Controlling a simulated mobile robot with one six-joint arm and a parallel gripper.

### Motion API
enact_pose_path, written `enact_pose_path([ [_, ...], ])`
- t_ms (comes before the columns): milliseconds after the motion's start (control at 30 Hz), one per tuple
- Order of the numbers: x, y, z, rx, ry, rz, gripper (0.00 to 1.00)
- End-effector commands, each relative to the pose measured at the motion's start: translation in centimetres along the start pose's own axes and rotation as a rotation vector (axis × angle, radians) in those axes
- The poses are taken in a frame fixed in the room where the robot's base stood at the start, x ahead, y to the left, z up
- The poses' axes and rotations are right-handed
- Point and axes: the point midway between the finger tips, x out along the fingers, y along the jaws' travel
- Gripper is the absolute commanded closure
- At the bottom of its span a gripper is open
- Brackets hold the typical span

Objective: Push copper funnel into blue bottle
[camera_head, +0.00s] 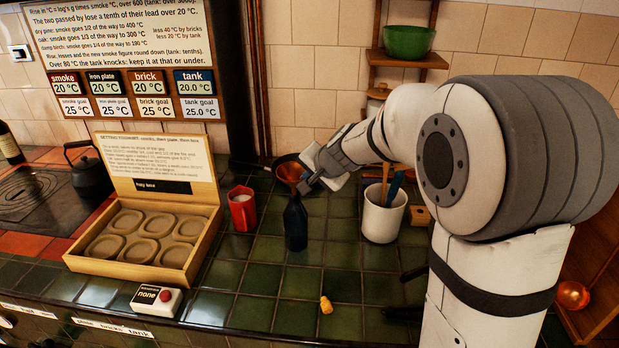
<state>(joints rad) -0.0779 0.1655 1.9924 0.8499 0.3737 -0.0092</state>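The blue bottle (295,225) stands upright on the green tiled counter, left of the white utensil pot. The copper funnel (290,172) is above the bottle's mouth, at the tip of my gripper (304,183). The funnel looks tilted. My gripper reaches in from the right and its fingers meet the funnel's lower side, just over the bottle neck. The finger gap is small and partly hidden, so I cannot tell whether they grip the funnel. I cannot tell whether the funnel's stem is inside the bottle neck.
Front tiles are mostly clear.

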Motion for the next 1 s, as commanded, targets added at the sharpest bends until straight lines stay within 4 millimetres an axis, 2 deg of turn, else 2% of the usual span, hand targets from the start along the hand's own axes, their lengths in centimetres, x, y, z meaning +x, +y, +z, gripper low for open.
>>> enact_pose_path([
  [367, 0.17, 0.21, 0.22, 0.0, -0.006, 0.004, 1.0],
  [400, 0.18, 0.22, 0.22, 0.0, -0.006, 0.004, 0.94],
  [700, 0.12, 0.14, 0.16, 0.0, -0.004, 0.003, 0.7],
  [1000, 0.09, 0.1, 0.12, 0.0, -0.003, 0.002, 0.7],
])
